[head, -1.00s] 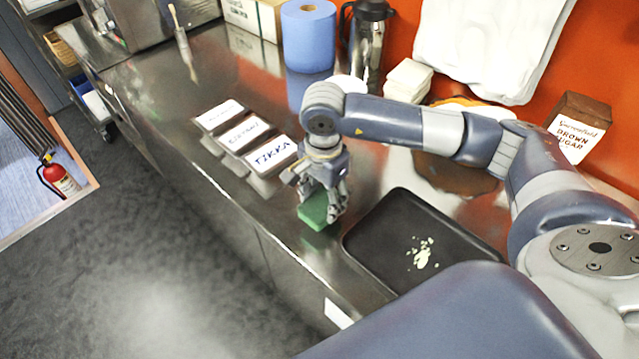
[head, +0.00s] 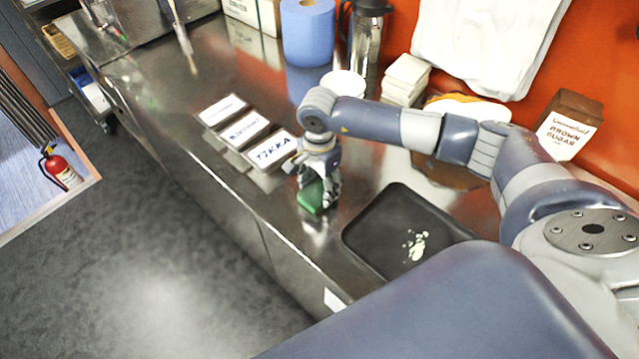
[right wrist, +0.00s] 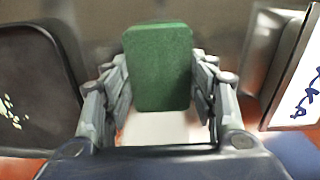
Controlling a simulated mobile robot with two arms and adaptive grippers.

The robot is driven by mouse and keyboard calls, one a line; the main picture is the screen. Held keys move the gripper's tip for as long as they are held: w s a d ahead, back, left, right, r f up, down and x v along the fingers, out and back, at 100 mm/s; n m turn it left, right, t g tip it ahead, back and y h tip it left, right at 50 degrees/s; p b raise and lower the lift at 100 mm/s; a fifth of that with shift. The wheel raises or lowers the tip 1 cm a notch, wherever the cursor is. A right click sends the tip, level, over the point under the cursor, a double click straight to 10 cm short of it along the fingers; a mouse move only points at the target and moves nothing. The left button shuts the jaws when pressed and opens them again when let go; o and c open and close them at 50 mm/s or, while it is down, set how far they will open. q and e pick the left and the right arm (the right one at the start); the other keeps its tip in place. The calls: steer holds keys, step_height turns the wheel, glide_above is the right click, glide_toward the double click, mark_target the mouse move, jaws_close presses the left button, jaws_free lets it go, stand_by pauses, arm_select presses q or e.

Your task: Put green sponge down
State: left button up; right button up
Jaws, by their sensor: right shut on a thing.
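The green sponge (head: 311,198) is at the counter's front part, between the label cards and the black tray. My right gripper (head: 320,192) points down and is shut on it, with fingers hiding part of it. In the right wrist view the sponge (right wrist: 158,68) sits between the two fingers (right wrist: 160,100), its broad face toward the camera. I cannot tell whether its underside touches the steel counter (head: 250,185). My left gripper is not in view.
A black tray (head: 375,240) with pale crumbs (head: 415,244) lies just right of the sponge. Several label cards, one reading TIKKA (head: 271,149), stand to the left. The counter's front edge is close. A blue roll (head: 308,35) and a flask (head: 366,45) stand behind.

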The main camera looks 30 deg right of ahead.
mark_target(319, 189)
steer(key=shift+f, duration=0.2)
steer(key=o, duration=0.9)
steer(key=shift+r, duration=0.1)
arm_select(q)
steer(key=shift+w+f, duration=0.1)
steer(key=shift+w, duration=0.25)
arm_select(e)
steer(key=shift+o, duration=0.2)
steer(key=shift+r, duration=0.15)
arm_select(q)
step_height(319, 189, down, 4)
steer(key=b, duration=0.3)
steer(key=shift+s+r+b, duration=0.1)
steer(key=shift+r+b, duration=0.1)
steer(key=shift+b, duration=0.1)
arm_select(e)
step_height(319, 189, up, 12)
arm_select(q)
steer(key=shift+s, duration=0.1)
